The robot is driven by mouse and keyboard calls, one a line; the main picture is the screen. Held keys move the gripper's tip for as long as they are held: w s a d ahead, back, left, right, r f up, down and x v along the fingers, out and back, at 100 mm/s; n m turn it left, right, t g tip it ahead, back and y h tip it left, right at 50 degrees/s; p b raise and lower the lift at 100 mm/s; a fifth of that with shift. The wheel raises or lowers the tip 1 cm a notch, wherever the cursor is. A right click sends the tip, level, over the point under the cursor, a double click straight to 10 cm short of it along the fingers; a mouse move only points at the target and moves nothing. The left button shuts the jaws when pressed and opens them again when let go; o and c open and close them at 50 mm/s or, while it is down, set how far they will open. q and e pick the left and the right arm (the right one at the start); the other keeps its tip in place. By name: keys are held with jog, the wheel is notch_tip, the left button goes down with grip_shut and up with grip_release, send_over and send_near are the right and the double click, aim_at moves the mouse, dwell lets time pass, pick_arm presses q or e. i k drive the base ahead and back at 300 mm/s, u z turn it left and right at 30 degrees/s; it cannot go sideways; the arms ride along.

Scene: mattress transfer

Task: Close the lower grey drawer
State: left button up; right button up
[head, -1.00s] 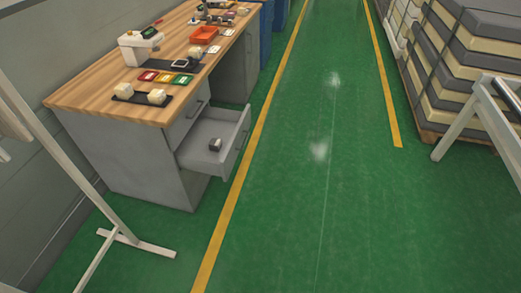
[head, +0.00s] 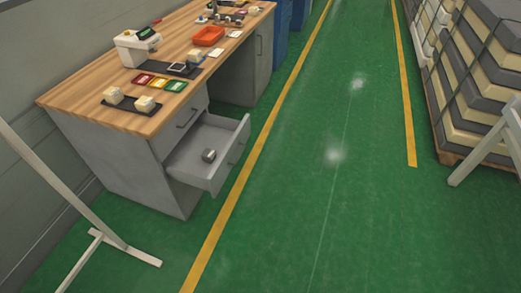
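The lower grey drawer (head: 228,160) stands pulled out from the near end of the grey desk, towards the aisle on the right. Neither of my grippers shows in the head view.
The wooden worktop (head: 75,98) holds a white machine, coloured cards, an orange tray (head: 208,36) and cream blocks. A white frame leg (head: 120,246) stands at the near left. Stacked mattresses (head: 470,75) stand at the right. The green aisle floor (head: 310,190) between is clear.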

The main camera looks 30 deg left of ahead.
aim_at(229, 138)
jog(key=u, duration=0.05)
jog(key=i, duration=0.6)
jog(key=u, duration=0.8)
jog(key=i, duration=0.4)
jog(key=u, duration=1)
jog(key=k, duration=1.3)
jog(key=z, duration=0.15)
jog(key=i, duration=0.55)
jog(key=z, duration=0.75)
jog(key=i, duration=0.65)
jog(key=u, duration=0.15)
